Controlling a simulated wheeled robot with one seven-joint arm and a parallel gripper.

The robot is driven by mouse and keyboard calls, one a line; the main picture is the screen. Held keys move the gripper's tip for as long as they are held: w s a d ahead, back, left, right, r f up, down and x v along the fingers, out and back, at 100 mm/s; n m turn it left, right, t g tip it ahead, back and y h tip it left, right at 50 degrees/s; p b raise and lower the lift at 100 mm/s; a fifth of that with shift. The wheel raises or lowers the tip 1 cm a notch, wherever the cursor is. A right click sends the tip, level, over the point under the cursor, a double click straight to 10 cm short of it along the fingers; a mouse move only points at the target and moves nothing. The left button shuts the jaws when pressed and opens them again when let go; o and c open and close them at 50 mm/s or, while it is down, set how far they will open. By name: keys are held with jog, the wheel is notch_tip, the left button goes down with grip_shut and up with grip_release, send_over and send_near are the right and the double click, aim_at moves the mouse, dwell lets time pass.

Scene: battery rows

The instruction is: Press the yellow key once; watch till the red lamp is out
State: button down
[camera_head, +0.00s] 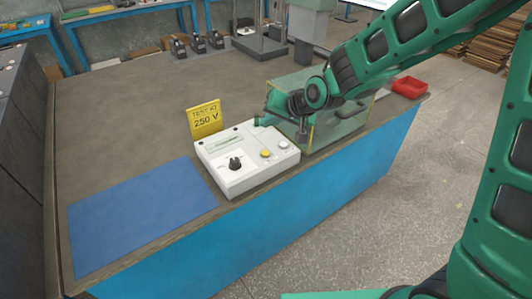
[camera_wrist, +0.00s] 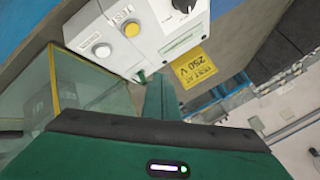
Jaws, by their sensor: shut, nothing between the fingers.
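The white tester (camera_head: 245,158) sits at the bench's front edge, with a dark dial (camera_head: 235,163) on its panel. Its yellow key (camera_head: 265,154) also shows in the wrist view (camera_wrist: 131,29). A pale round button or lamp (camera_head: 283,145) sits beside the key and also shows in the wrist view (camera_wrist: 102,50). I see no red glow; I cannot tell whether this is the red lamp. My gripper (camera_head: 259,121) is shut and empty by the tester's back right corner, apart from the key. Its green fingers show in the wrist view (camera_wrist: 152,78).
A clear box with yellow edges (camera_head: 345,122) stands just right of the tester, close to my wrist. A yellow "TEST AT 250 V" sign (camera_head: 205,118) stands behind the tester. A blue mat (camera_head: 140,215) lies left; a red tray (camera_head: 410,86) sits far right.

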aim_at(268, 155)
jog(key=shift+f, duration=4.4)
jog(key=shift+s+f, duration=0.15)
jog(key=shift+f, duration=0.65)
jog(key=shift+r, duration=0.85)
jog(key=shift+r, duration=2.5)
